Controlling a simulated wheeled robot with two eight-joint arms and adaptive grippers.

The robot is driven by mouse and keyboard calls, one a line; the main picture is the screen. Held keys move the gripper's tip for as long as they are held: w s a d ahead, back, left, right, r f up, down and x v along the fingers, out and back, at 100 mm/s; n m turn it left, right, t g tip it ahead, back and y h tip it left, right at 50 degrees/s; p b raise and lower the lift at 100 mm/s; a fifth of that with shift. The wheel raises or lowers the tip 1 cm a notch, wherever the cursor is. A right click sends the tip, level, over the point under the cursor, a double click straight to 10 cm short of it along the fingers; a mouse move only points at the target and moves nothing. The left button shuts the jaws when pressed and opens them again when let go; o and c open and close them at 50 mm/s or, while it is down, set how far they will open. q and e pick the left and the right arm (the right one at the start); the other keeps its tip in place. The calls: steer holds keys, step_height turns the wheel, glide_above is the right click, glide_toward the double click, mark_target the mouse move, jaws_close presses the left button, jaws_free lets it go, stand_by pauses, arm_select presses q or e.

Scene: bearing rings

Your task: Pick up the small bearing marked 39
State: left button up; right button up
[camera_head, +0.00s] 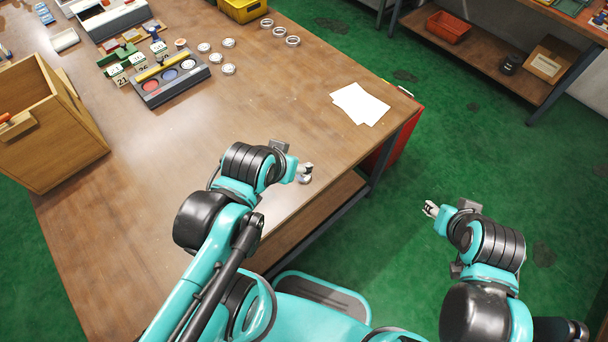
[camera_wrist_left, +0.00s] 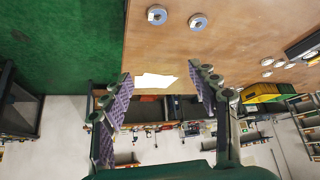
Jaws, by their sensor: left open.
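Two small bearings with blue-grey faces lie near the table edge in the left wrist view, one at the left (camera_wrist_left: 156,14) and one at the right (camera_wrist_left: 198,22). Their markings are too small to read, so I cannot tell which is 39. In the head view one bearing (camera_head: 305,179) shows just by my left gripper (camera_head: 305,170); the other seems hidden by the arm. The left gripper's two fingers are apart in the left wrist view (camera_wrist_left: 163,90), with nothing between them. My right gripper (camera_head: 431,209) is over the green floor, right of the table.
White paper (camera_head: 359,103) lies near the table's right edge. Several silver rings (camera_head: 279,31) lie further back. A dark tray (camera_head: 175,83) with coloured discs stands among number tags (camera_head: 122,80). A wooden box (camera_head: 45,125) stands at left. The table's middle is clear.

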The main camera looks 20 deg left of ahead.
arm_select(q)
steer(key=shift+o, duration=0.4)
steer(key=m+g+b, duration=0.3)
steer(key=m+g, duration=0.4)
steer(key=m, duration=0.5)
glide_above(305, 177)
step_height(305, 177, down, 13)
steer(key=shift+r, duration=0.1)
step_height(305, 177, down, 3)
steer(key=shift+r+m+b, duration=0.2)
steer(key=shift+m+b, duration=0.1)
steer(key=f+b, duration=0.1)
steer(key=f, duration=0.1)
steer(key=f+b, duration=0.1)
steer(key=f, duration=0.1)
steer(key=f+b, duration=0.1)
steer(key=shift+w+a+f, duration=0.3)
steer(key=shift+a+f, duration=0.1)
steer(key=shift+r, duration=0.1)
steer(key=c, duration=1.3)
